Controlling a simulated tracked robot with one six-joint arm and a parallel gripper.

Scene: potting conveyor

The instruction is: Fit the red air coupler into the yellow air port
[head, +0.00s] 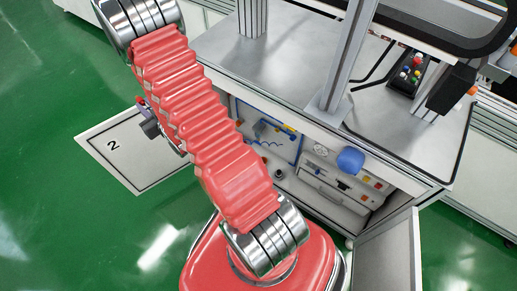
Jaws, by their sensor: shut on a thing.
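My gripper (150,127) shows only in part, as a dark grey piece at the left edge of my red-sleeved arm, above the floor. The arm hides most of it. A small red piece at its upper left end, apparently the red air coupler (140,102), is held there, and its shape is too small to make out. The yellow air port cannot be picked out for sure. Small yellow and orange fittings (372,183) show inside the open cabinet to the right, well apart from my gripper.
The open cabinet holds a blue-framed panel (265,130) and a grey drawer-like unit (334,188). Its door (390,258) stands open at lower right. A floor plate marked 2 (115,160) and green floor lie clear at left.

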